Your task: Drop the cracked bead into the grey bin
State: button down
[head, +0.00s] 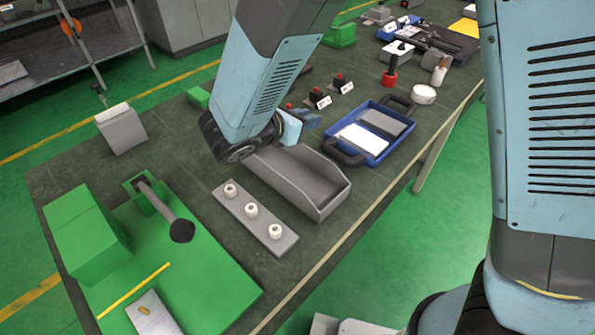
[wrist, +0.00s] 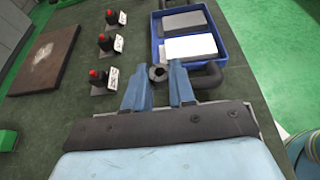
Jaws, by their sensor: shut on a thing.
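My gripper (wrist: 157,80) is shut on a small dark grey ring-shaped bead (wrist: 157,72), held between the blue fingertips in the wrist view. No crack can be made out on it. In the head view my gripper (head: 292,128) is over the table, just beyond the far left end of the grey bin (head: 335,200), and the held bead is hidden. The bin is an open, long grey trough, and the part of its inside that shows is empty. A grey strip (head: 270,236) with three white beads (head: 250,210) lies left of the bin.
A blue tray (head: 372,155) with black handles lies right of the bin. Several red-topped switches (head: 338,82) stand behind. A green fixture (head: 90,240) with a dark-ended lever (head: 181,231) fills the front left. The table's front edge passes close to the bin.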

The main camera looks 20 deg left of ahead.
jog(key=s, duration=0.6)
jog(key=shift+w+a+f, duration=0.1)
jog(key=shift+a+f, duration=0.15)
jog(key=shift+f, duration=1.25)
jog(key=shift+w+a+f, duration=0.1)
jog(key=shift+a+f, duration=0.1)
jog(key=shift+f, duration=1.25)
jog(key=c, duration=0.9)
grip_release()
jog(key=shift+o, duration=0.2)
jog(key=shift+r, duration=0.6)
jog(key=s+d+r, duration=0.9)
jog(key=s+r, duration=0.1)
jog(key=r, duration=0.1)
jog(key=shift+s+d+r, duration=0.2)
jog(key=shift+s+r, duration=0.05)
jog(key=shift+r, duration=0.1)
